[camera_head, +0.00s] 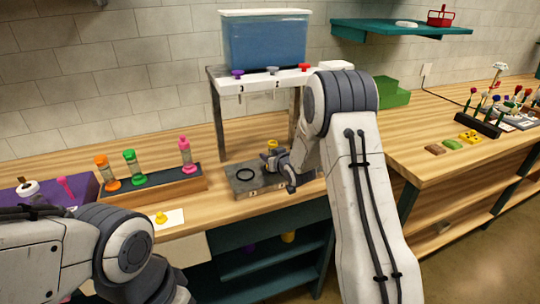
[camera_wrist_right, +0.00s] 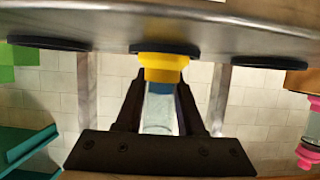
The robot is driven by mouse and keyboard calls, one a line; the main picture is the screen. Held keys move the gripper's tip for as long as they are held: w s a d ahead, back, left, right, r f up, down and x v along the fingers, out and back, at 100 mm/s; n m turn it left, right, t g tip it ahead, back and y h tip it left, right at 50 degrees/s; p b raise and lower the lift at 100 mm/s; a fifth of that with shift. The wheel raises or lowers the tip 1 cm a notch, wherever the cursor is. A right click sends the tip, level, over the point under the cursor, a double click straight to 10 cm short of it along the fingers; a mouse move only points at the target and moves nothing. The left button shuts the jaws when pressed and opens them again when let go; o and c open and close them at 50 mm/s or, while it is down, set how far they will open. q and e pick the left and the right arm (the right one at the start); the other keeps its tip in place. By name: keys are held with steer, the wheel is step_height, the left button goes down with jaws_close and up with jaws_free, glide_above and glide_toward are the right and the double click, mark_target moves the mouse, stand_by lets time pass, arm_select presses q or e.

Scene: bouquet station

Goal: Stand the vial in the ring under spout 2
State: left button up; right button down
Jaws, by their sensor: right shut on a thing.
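My right gripper (camera_head: 277,158) is shut on the vial (camera_head: 272,145), over the grey ring plate (camera_head: 237,186) below the spout stand. In the right wrist view, which is upside down, the gripper (camera_wrist_right: 160,105) clasps the clear glass of the vial (camera_wrist_right: 157,112). The vial looks upright, with a blue band above its yellow base. The base meets the middle black ring (camera_wrist_right: 137,47) from above; I cannot tell if it is seated. The left ring (camera_head: 245,175) is empty in the head view. My left gripper is out of view.
The stand (camera_head: 215,115) carries a blue tank (camera_head: 265,42) and purple, grey and red knobs. A wooden rack (camera_head: 160,190) with orange, green and pink vials stands left. A yellow piece (camera_head: 161,218) lies on a white card.

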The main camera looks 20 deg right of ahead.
steer(key=shift+f, duration=0.1)
steer(key=c, duration=0.5)
jaws_free()
